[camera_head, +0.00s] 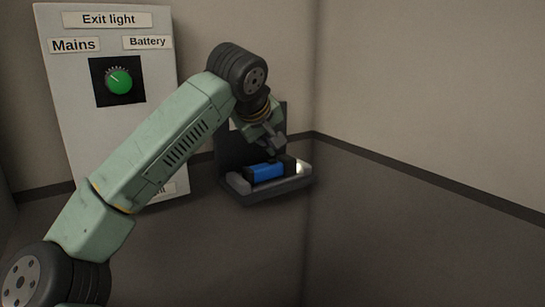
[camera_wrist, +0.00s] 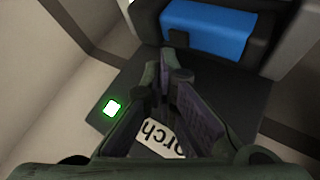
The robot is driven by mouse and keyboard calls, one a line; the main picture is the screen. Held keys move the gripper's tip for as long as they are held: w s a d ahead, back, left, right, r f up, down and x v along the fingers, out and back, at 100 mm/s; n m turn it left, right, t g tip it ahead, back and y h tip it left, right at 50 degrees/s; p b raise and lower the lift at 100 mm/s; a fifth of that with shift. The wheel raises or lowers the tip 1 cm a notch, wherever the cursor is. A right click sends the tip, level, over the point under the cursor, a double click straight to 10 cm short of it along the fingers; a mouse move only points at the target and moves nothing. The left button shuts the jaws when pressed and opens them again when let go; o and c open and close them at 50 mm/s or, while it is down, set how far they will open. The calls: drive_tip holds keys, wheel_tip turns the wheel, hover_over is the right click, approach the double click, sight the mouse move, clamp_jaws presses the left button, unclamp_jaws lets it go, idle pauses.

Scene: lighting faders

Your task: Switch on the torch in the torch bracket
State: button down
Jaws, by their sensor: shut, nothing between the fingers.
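The torch (camera_head: 268,171) has a blue body and dark ends and lies in the dark torch bracket (camera_head: 245,198). A bright white patch shows at its right end in the head view. In the wrist view the blue torch body (camera_wrist: 208,28) is at the top, with a small dark knob on its near edge. My gripper (camera_head: 275,153) points down just above the torch. In the wrist view my gripper (camera_wrist: 171,72) is shut and empty, its tips beside the torch; contact cannot be told.
A pale panel (camera_head: 60,110) with a green dial (camera_head: 119,81) stands left. Walls meet behind the bracket; the dark surface right is clear.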

wheel_tip(320, 180, up, 6)
drive_tip(key=p, duration=0.5)
drive_tip(key=shift+f, duration=0.1)
idle(1.5)
